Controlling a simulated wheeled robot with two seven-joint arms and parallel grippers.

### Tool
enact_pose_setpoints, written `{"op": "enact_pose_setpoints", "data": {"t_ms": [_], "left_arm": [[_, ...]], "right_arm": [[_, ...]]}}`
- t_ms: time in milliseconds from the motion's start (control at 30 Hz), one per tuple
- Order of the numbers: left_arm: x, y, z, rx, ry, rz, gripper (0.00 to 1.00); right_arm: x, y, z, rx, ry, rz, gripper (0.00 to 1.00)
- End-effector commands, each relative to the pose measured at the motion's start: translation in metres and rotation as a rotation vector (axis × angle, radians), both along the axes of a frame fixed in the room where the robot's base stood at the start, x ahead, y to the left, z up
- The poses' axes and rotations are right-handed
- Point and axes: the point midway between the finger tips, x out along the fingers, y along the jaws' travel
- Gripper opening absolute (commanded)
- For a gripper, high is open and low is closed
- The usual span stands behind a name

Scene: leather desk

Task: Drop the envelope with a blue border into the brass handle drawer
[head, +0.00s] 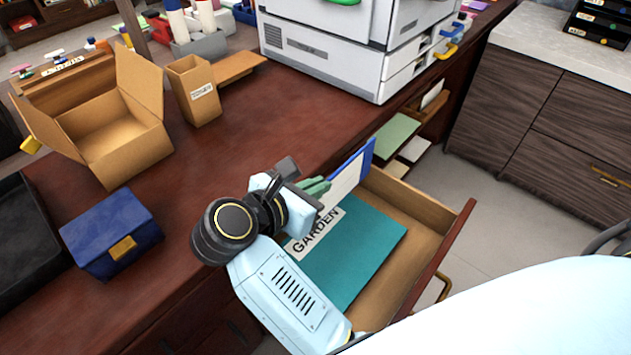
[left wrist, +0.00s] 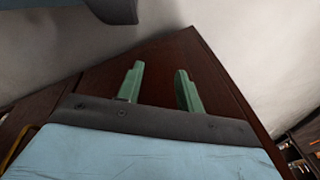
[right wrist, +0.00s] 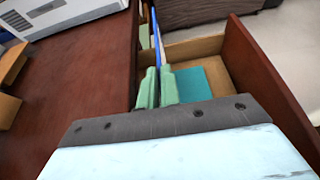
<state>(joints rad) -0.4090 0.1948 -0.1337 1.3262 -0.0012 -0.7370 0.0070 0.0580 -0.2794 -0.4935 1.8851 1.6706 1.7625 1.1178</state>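The envelope (head: 345,187) is white with a blue border. It stands on edge over the open drawer (head: 437,225), and its blue edge shows in the right wrist view (right wrist: 157,38). My right gripper (head: 318,188) is shut on it; its fingers (right wrist: 159,88) also show close together in the right wrist view. The drawer is wooden with a brass handle (head: 443,288) on its front. I cannot tell whether the envelope's lower edge touches anything. My left gripper (left wrist: 160,82) is open and empty above dark wood; it is not visible in the head view.
A teal folder (head: 368,250) with a GARDEN label lies in the drawer. Green and white papers (head: 395,137) lie beyond it. A printer (head: 335,55), an open cardboard box (head: 105,130) and a blue box (head: 112,230) stand on the desk. The desk's middle is clear.

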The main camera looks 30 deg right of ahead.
Motion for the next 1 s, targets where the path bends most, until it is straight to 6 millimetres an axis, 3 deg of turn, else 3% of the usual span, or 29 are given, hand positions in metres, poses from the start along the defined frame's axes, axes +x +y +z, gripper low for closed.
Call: {"op": "enact_pose_setpoints", "data": {"t_ms": [367, 400, 567, 1000], "left_arm": [[0.0027, -0.0002, 0.0033, 0.000, -0.001, 0.002, 0.36], [0.0028, -0.0003, 0.0033, 0.000, -0.001, 0.002, 0.36], [0.0028, -0.0002, 0.0032, 0.000, -0.001, 0.002, 0.36], [0.0027, -0.0001, 0.0031, 0.000, -0.001, 0.002, 0.36]], "right_arm": [[0.0001, 0.0000, -0.0025, 0.000, -0.001, 0.001, 0.00], [0.0001, 0.0000, -0.0025, 0.000, -0.001, 0.001, 0.09], [0.0001, 0.0000, -0.0025, 0.000, -0.001, 0.000, 0.30], [0.0000, -0.0001, -0.0027, 0.001, 0.000, 0.000, 0.30]]}}
